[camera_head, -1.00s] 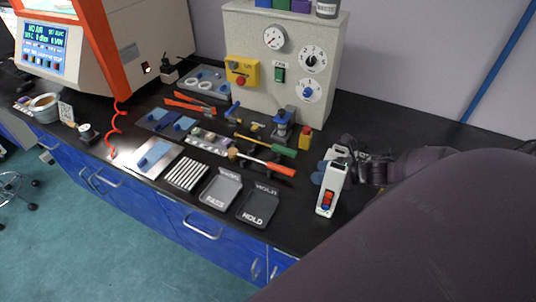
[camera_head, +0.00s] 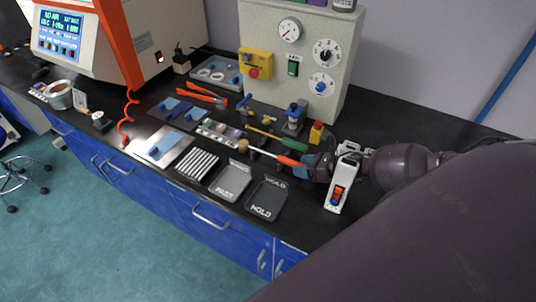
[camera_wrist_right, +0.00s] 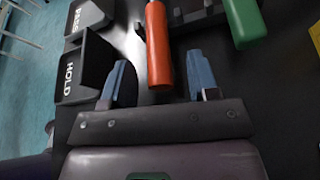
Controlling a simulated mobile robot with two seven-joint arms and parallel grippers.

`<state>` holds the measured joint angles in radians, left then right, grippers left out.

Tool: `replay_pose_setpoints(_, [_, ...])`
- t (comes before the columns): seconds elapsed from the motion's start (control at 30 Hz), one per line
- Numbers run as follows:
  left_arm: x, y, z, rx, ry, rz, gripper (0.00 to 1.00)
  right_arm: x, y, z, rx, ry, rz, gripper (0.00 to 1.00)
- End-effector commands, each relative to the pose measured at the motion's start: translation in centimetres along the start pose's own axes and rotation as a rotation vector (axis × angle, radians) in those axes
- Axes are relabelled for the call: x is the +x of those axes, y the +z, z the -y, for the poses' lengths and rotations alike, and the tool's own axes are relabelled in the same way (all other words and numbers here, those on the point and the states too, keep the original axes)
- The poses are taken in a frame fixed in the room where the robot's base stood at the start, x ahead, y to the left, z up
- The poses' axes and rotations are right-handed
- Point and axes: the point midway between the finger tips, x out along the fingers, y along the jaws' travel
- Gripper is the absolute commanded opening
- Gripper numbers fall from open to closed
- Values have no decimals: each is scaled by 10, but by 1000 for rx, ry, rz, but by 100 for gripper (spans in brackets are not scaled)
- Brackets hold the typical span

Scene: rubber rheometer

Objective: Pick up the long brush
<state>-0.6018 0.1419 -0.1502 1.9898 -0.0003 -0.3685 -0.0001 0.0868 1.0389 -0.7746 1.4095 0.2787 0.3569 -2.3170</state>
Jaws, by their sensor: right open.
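The long brush, with an orange handle (camera_head: 291,161), a pale shaft and a tan head (camera_head: 243,146), lies on the black bench in front of the grey machine. In the right wrist view its orange handle (camera_wrist_right: 158,45) points toward my gripper, its end between the lines of the two blue fingers. My right gripper (camera_head: 304,171) is open and empty at the handle's right end; it also shows in the wrist view (camera_wrist_right: 158,72). Whether the fingers overlap the handle in height I cannot tell. My left gripper is out of view.
A green-handled tool (camera_head: 294,142) lies just behind the brush. The black HOLD tray (camera_head: 267,198) and grey PASS tray (camera_head: 231,182) lie in front. A blue clamp-like device (camera_head: 295,120) and a yellow block with a red top (camera_head: 317,132) stand behind.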

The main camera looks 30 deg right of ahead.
Motion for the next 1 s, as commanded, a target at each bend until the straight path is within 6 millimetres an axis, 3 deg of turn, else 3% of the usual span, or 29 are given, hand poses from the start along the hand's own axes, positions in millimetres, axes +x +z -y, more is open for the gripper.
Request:
replay_pose_setpoints(0.13, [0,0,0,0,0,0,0,12,0,0,0,0,0,55])
replay_pose_setpoints(0.43, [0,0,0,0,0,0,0,14,0,0,0,0,-1,53])
replay_pose_setpoints(0.77, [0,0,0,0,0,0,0,13,0,0,0,0,-1,3])
replay_pose_setpoints(1.0, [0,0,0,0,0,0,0,13,0,0,0,0,0,0])
